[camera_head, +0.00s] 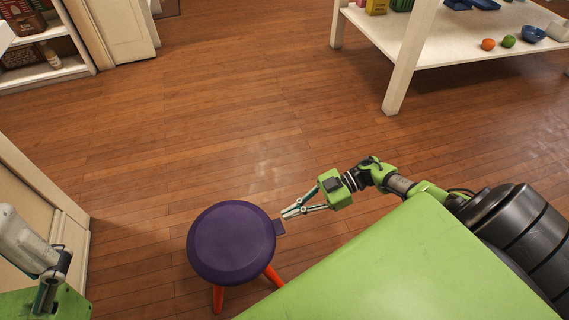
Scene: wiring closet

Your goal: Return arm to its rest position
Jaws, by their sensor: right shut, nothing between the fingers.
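My right gripper (286,214) reaches in from the right on its green and black arm. Its two fingers meet at the tips, with nothing between them. The tips are just beside the right rim of a purple round stool (232,241) with orange legs, close to a small dark tab (279,228) at its edge. I cannot tell whether they touch it. At the lower left a grey and green part of my left arm shows; its gripper fingers are out of view.
A white table (450,58) stands at the top right, with an orange (488,44), a green apple (508,41) and a blue bowl (533,34) on its lower shelf. White shelving (45,70) stands at the top left. The wooden floor (230,120) between is clear.

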